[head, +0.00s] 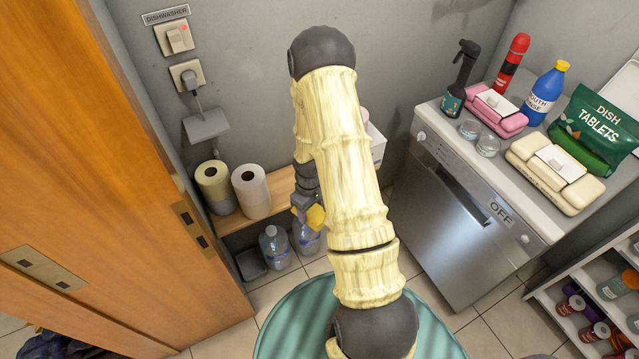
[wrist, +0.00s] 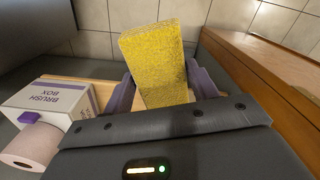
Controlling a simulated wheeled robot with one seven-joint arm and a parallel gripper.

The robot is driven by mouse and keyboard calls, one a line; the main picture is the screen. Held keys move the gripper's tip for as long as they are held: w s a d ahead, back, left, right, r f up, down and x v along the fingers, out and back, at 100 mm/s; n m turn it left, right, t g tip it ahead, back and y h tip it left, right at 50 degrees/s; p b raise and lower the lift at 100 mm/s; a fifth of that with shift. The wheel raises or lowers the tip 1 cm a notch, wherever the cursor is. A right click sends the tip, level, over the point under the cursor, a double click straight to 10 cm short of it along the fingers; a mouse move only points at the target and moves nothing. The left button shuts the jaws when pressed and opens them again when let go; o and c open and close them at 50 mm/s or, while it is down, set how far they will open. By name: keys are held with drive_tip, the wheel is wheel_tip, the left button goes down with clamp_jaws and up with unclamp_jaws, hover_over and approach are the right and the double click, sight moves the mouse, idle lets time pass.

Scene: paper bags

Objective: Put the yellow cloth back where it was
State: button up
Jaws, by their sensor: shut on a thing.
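The yellow cloth (wrist: 158,62) looks like a flat, speckled block in the wrist view. My gripper (wrist: 163,90) is shut on it, with a purple finger on either side, and the cloth sticks out past the fingertips. In the head view the cloth (head: 316,216) shows as a small yellow patch at my gripper (head: 306,206), near the low wooden shelf. My arm hides much of the area around it. I cannot tell whether the cloth touches anything below.
The wooden shelf (head: 235,219) holds a yellowish roll (head: 212,178) and a white roll (head: 252,186). Water bottles (head: 274,246) stand beneath. A brush box (wrist: 45,100) and a pinkish roll (wrist: 27,147) are beside my gripper. The dishwasher (head: 455,225) and wooden door (head: 110,160) flank the space.

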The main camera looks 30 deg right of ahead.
drive_tip(key=shift+s+a+f, duration=0.1)
drive_tip(key=shift+w+a+f+m+b, duration=0.3)
drive_tip(key=shift+w+a+b, duration=0.35)
drive_tip(key=shift+b, duration=0.4)
drive_tip(key=shift+w+a+m+b, duration=0.35)
drive_tip(key=shift+w+b, duration=0.2)
drive_tip(key=shift+b, duration=0.25)
drive_tip(key=w+a+m+b, duration=0.2)
drive_tip(key=w+a+b, duration=0.1)
drive_tip(key=a+b, duration=0.3)
drive_tip(key=shift+w+a+m, duration=0.35)
drive_tip(key=shift+w+a, duration=0.05)
drive_tip(key=shift+a, duration=0.05)
